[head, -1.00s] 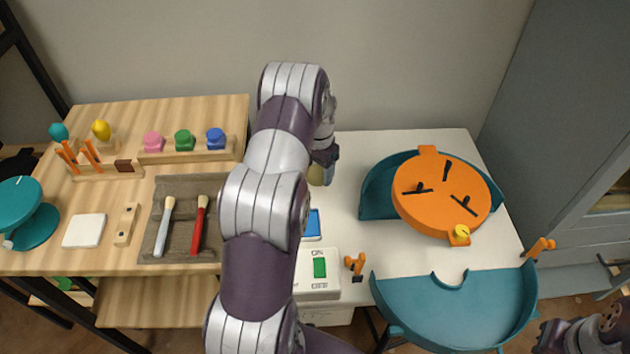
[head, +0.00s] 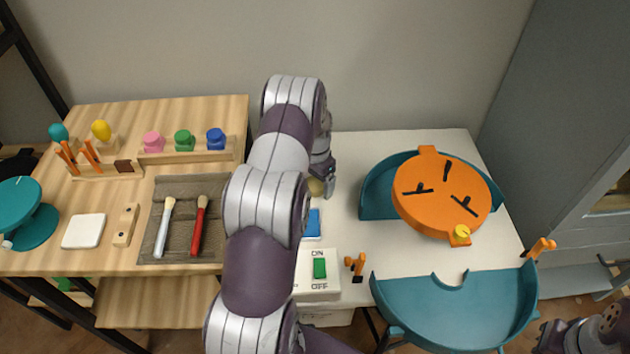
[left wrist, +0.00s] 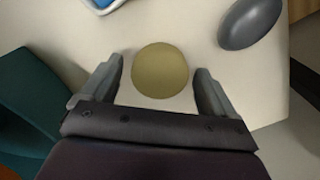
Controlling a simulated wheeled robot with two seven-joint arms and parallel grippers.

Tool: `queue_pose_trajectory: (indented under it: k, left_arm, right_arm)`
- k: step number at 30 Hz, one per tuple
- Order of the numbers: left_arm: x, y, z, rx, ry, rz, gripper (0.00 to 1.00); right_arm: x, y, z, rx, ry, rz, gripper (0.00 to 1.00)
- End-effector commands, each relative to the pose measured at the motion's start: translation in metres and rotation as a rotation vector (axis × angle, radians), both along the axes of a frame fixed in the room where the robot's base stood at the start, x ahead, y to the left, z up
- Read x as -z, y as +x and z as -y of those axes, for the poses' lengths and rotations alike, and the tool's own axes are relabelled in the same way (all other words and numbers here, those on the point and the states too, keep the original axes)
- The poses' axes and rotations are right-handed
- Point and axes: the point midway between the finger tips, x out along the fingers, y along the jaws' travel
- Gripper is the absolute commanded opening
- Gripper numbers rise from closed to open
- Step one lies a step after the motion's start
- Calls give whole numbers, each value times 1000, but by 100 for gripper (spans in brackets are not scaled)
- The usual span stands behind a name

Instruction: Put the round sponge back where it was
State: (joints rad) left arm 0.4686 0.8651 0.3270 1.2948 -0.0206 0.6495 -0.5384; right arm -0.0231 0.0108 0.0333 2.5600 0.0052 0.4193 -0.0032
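The round sponge (left wrist: 160,70) is a dull yellow disc on the white table, between the two fingertips of my left gripper (left wrist: 160,78) in the left wrist view. A gap shows on each side of it, so the gripper is open and not pressing on it. In the head view the sponge (head: 315,187) is partly hidden by my left gripper (head: 323,187) and arm. A dark part of my right arm shows at the lower right corner of the head view; its fingers cannot be made out.
A blue thing in a white-rimmed tray (head: 312,226) lies nearer me. A grey oval (left wrist: 250,23) lies beside the sponge. The orange wheel (head: 440,195) with teal guards stands right. An ON/OFF box (head: 318,285) is in front. Brushes lie on a grey mat (head: 180,195) at left.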

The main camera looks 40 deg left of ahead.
Motion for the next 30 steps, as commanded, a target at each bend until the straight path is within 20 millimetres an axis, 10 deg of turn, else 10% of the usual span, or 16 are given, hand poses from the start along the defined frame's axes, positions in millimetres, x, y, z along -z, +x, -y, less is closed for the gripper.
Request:
queue_pose_trajectory:
  k: [20,25,30]
  left_arm:
    - [-120,0,3,0,1,2,89]
    - [-151,-22,77,-4,4,32,89]
    - [-173,-105,179,-31,-4,90,89]
  right_arm:
    - [-5,0,0,0,0,0,0]
    - [-5,0,0,0,0,0,0]
    - [-5,0,0,0,0,0,0]
